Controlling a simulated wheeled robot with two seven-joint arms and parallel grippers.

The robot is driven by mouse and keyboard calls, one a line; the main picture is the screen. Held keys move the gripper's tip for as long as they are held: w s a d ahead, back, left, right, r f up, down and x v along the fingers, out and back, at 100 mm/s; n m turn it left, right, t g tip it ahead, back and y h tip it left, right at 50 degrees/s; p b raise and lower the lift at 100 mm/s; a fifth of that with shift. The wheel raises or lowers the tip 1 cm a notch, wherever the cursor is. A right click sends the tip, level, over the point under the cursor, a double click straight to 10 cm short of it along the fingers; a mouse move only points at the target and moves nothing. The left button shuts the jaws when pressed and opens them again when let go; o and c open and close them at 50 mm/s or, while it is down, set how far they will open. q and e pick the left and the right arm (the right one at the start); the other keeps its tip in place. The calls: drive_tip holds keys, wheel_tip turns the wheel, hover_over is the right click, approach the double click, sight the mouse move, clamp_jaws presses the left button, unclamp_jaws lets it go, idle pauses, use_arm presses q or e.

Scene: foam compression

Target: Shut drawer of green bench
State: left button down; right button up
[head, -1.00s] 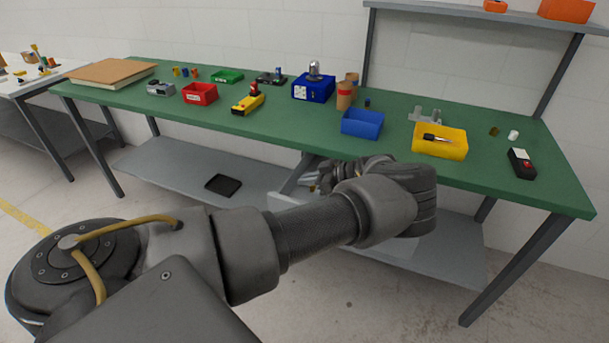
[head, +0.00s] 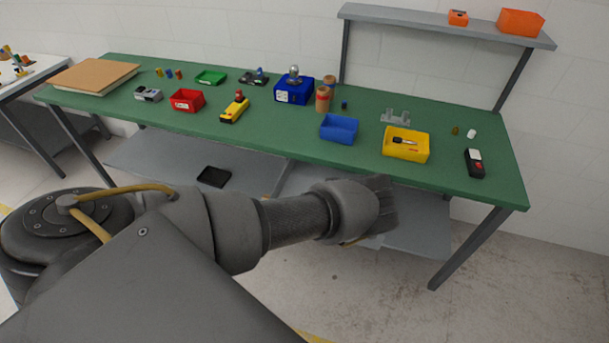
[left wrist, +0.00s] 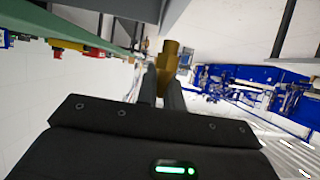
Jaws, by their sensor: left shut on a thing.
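The green bench (head: 240,130) runs across the head view, with its top edge also along the left of the left wrist view (left wrist: 92,38). My left arm reaches toward its front edge, and my wrist covers the area below the bench top. In the left wrist view my left gripper (left wrist: 161,76) is shut on a brass-coloured rounded piece (left wrist: 171,52), which looks like a knob or handle. I cannot tell whether it belongs to the drawer. The drawer is not clearly visible, so how far it stands out is hidden. My right gripper is not in view.
The bench top holds a blue bin (head: 339,129), a yellow bin (head: 406,145), a red bin (head: 187,100) and other small items. A grey lower shelf (head: 150,160) with a black tray (head: 214,177) is underneath. Bare floor (head: 400,300) lies in front.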

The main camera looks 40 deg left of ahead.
use_arm(q)
drive_tip(key=shift+s+d+r, duration=0.1)
drive_tip(key=shift+d+r, duration=0.05)
drive_tip(key=shift+d, duration=0.05)
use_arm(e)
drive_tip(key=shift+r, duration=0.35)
